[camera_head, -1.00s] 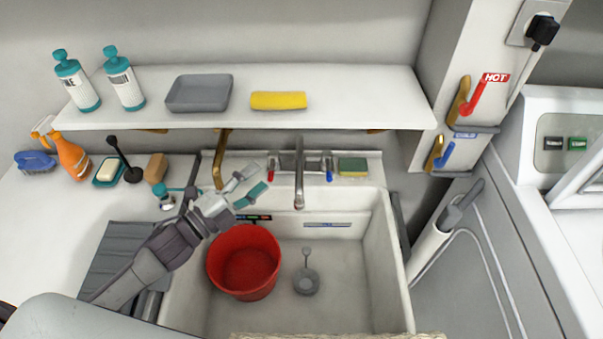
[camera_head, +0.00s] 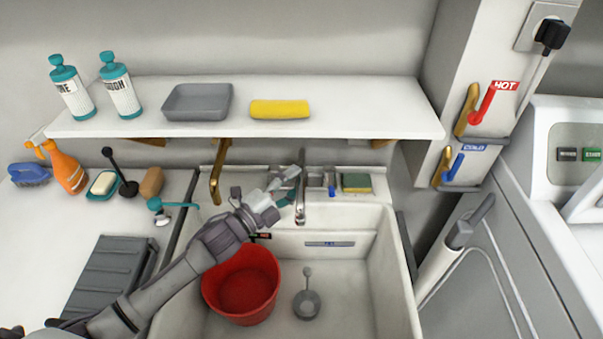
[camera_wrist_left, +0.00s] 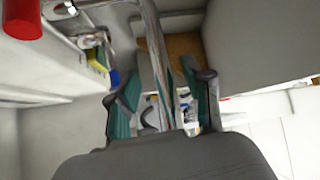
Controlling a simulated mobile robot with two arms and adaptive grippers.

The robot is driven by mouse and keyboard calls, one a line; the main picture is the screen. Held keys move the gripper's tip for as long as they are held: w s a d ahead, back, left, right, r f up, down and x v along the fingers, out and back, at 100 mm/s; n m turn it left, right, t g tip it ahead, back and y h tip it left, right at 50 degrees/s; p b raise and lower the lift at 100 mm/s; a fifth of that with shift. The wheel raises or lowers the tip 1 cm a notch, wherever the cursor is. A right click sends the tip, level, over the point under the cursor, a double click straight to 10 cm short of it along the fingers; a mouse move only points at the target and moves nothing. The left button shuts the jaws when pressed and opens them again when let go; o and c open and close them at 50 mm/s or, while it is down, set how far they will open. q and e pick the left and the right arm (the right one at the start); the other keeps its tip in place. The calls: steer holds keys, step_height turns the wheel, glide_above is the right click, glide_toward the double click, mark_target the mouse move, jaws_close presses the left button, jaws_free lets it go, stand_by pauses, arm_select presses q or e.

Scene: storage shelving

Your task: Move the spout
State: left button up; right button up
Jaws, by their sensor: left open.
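The metal spout (camera_head: 301,200) stands at the back of the white sink and points forward over the basin. My left gripper (camera_head: 289,187) reaches over the red bucket to the left side of the spout. Its teal-padded fingers are open. In the left wrist view the spout (camera_wrist_left: 160,55) runs between the two open fingers of the left gripper (camera_wrist_left: 160,95), with gaps visible beside it. Contact cannot be told. The gripper hides part of the tap body and the red-marked handle. My right gripper is not in view.
A red bucket (camera_head: 240,290) and a grey strainer (camera_head: 307,303) are in the sink. A sponge (camera_head: 356,182) lies on the back ledge, right of the blue tap handle (camera_head: 332,184). A white shelf (camera_head: 350,120) with gold brackets hangs above. The basin's right side is clear.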

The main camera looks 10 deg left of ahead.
arm_select(q)
steer(key=shift+x, duration=1.4)
jaws_close()
